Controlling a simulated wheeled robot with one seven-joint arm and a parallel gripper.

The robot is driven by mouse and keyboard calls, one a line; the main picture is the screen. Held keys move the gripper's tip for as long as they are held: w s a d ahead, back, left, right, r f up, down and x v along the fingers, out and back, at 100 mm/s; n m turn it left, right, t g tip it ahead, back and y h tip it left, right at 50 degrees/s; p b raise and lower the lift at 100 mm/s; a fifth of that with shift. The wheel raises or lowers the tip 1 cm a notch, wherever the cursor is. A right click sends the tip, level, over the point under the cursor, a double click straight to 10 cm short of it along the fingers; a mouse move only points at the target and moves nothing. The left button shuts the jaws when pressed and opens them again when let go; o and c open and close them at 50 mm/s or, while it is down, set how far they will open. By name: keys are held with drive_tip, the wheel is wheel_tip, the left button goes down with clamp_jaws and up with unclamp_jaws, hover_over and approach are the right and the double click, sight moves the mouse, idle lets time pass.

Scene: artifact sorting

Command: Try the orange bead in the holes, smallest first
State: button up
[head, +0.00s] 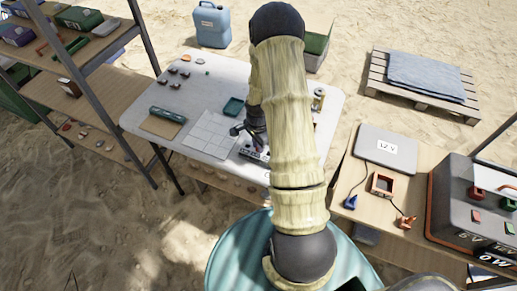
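My gripper (243,132) is small and dark in the head view. It points down over the white table (218,68), near the front edge. It is too small to tell whether it is open or shut. A grey block with dark spots that look like holes (252,153) lies just below and right of it, partly hidden by my arm. I cannot make out an orange bead; it may be hidden by my gripper or arm.
A white grid sheet (206,133) lies left of my gripper, and a teal tray (233,106) behind it. A dark green case (168,114) lies on a brown mat. Several small brown pieces (173,85) sit farther back. A can (319,96) stands at the right.

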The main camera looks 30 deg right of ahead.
sight(256, 149)
drive_tip(key=shift+r+p, duration=2.25)
drive_tip(key=shift+r, duration=0.8)
drive_tip(key=shift+w+a+f+n, duration=0.15)
drive_tip(key=shift+a+f+n, duration=0.05)
drive_tip(key=shift+a+n, duration=0.3)
drive_tip(key=a+f+n, duration=0.1)
drive_tip(key=a+n, duration=0.3)
drive_tip(key=n, duration=0.1)
drive_tip(key=w+a+f+n, duration=0.1)
drive_tip(key=a+n, duration=0.3)
drive_tip(key=n, duration=0.1)
drive_tip(key=a+f+n, duration=0.1)
drive_tip(key=a+n, duration=0.3)
drive_tip(key=n, duration=0.1)
drive_tip(key=shift+w+a+f, duration=0.3)
drive_tip(key=shift+w+f, duration=0.05)
drive_tip(key=shift+w, duration=0.05)
drive_tip(key=shift+s, duration=0.1)
